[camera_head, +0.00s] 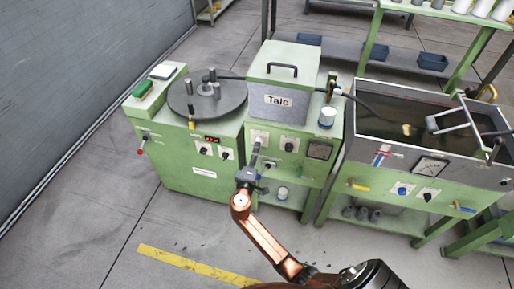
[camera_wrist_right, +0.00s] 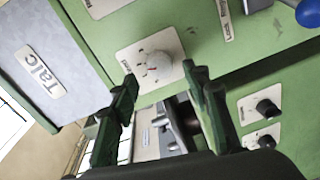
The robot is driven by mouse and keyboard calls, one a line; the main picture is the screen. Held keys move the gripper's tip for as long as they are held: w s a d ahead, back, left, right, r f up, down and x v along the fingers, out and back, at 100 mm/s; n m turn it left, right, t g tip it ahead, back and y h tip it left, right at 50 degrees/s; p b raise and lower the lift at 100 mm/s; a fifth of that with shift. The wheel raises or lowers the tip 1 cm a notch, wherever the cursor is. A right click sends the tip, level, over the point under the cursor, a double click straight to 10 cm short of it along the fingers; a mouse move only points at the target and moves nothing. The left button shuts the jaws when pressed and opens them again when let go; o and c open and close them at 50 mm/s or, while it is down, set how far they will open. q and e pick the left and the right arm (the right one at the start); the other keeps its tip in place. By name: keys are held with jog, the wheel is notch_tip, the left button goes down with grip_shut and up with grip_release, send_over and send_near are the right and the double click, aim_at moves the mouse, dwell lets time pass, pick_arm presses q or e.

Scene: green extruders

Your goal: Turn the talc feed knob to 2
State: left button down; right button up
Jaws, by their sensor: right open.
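The green talc unit (camera_head: 285,83) carries a "Talc" label (camera_head: 278,100), and the label also shows in the right wrist view (camera_wrist_right: 40,72). On its front below the label is a white plate with a pale round knob (camera_wrist_right: 158,66) and dark scale marks. The setting is too small to read. My right gripper (camera_head: 256,150) is in front of this panel, and in the head view it partly covers the plate (camera_head: 260,135). In the right wrist view its two green-tinted fingers (camera_wrist_right: 160,76) are spread, with the knob beyond and between their tips. Contact is not visible. My left gripper is not in view.
Left of the unit is a green cabinet with a dark turntable (camera_head: 207,95) and black knobs (camera_head: 204,151). A water trough (camera_head: 405,118) stands to the right. A white jar (camera_head: 327,116) sits beside the talc box. A blue round handle (camera_wrist_right: 308,12) is near the panel.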

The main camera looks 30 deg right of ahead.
jog(key=v, duration=0.8)
